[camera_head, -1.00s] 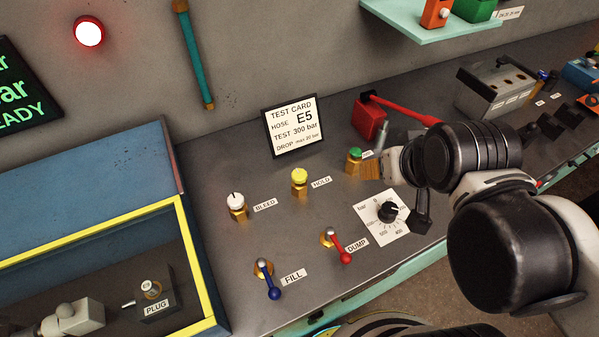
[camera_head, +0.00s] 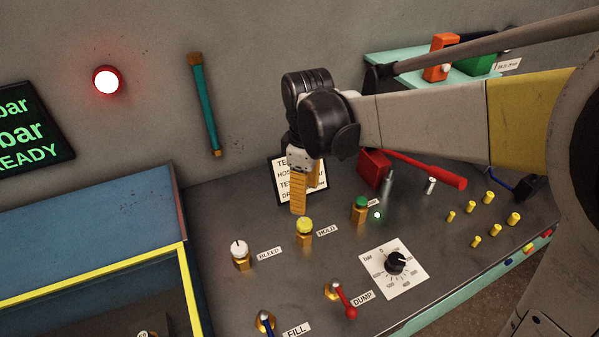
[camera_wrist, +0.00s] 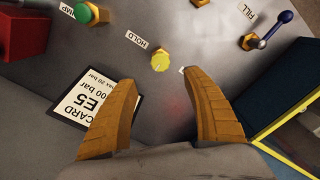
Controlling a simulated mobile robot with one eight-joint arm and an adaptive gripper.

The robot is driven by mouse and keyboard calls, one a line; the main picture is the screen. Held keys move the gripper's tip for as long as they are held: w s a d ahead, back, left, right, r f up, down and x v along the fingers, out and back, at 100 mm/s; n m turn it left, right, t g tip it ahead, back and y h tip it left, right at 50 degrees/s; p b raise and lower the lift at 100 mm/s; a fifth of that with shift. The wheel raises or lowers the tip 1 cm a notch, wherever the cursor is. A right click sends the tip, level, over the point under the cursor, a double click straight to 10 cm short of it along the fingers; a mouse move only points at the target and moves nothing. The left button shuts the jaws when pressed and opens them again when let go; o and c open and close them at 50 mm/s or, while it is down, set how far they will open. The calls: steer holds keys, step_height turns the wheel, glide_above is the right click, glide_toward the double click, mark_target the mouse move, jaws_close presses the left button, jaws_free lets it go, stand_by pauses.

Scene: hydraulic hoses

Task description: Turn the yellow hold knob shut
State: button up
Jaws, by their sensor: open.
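The yellow hold knob (camera_head: 304,226) stands on a brass valve body beside the HOLD label (camera_head: 327,231) on the grey bench. My gripper (camera_head: 299,210) hangs fingers-down above and just behind it in the head view, in front of the test card. In the wrist view the yellow knob (camera_wrist: 160,62) shows beyond the fingertips, roughly between their lines. My gripper (camera_wrist: 160,85) is open there, its two orange ribbed fingers spread and empty. I see no contact with the knob.
The white bleed knob (camera_head: 239,247) stands left of the hold knob and a green knob (camera_head: 361,202) right. The test card (camera_head: 316,180) stands behind, partly hidden by my gripper.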

mark_target(304, 222)
step_height(304, 222, down, 11)
steer(key=b, duration=0.4)
steer(key=shift+r, duration=0.1)
steer(key=c, duration=1.2)
